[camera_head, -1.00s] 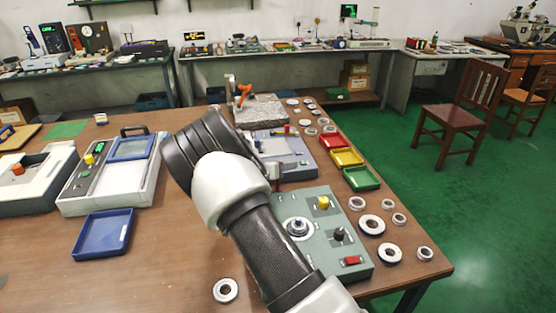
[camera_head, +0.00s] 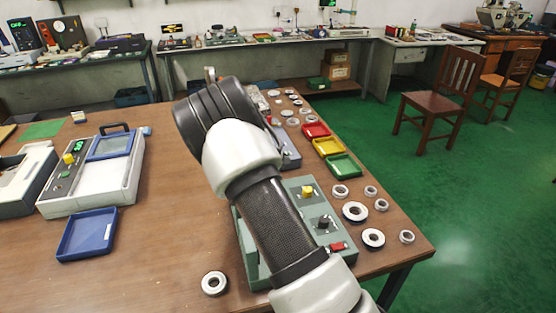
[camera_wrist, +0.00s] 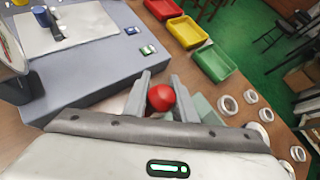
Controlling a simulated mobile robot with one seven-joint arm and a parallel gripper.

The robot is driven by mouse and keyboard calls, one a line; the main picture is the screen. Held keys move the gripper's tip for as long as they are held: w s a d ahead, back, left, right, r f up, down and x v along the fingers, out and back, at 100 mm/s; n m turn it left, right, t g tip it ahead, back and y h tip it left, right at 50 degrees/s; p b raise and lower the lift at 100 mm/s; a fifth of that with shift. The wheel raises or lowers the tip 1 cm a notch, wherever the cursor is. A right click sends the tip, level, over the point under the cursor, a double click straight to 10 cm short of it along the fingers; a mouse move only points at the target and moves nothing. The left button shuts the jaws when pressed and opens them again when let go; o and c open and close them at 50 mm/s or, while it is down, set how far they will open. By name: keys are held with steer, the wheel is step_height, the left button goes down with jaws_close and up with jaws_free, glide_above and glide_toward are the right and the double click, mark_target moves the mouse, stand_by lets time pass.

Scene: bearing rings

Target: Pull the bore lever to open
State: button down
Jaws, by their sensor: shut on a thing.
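A red ball knob (camera_wrist: 161,97), which looks like the end of the bore lever, sits between the two fingers of my gripper (camera_wrist: 161,78) in the wrist view. The fingers are shut on it, one on each side. The knob is beside the front edge of a blue-grey bench instrument (camera_wrist: 105,62); the lever's stem is hidden. In the head view the instrument (camera_head: 289,152) shows only at its right end, since my wrist and forearm cover the rest. The fingers and knob are hidden there.
Red (camera_head: 316,131), yellow (camera_head: 328,146) and green (camera_head: 343,166) trays line the right side. A grey-green control box (camera_head: 310,215) lies under my forearm. Several metal rings (camera_head: 355,212) lie near the right table edge. A blue tray (camera_head: 87,234) stands at left.

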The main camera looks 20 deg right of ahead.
steer(key=shift+s+d+f, duration=0.15)
steer(key=shift+s+f, duration=0.15)
steer(key=shift+f, duration=0.2)
steer(key=c, duration=1.5)
jaws_free()
steer(key=shift+w, duration=0.1)
steer(key=shift+r, duration=0.1)
steer(key=shift+r, duration=0.15)
steer(key=shift+p+v, duration=0.75)
steer(key=shift+v, duration=7.9)
steer(key=shift+w, duration=0.15)
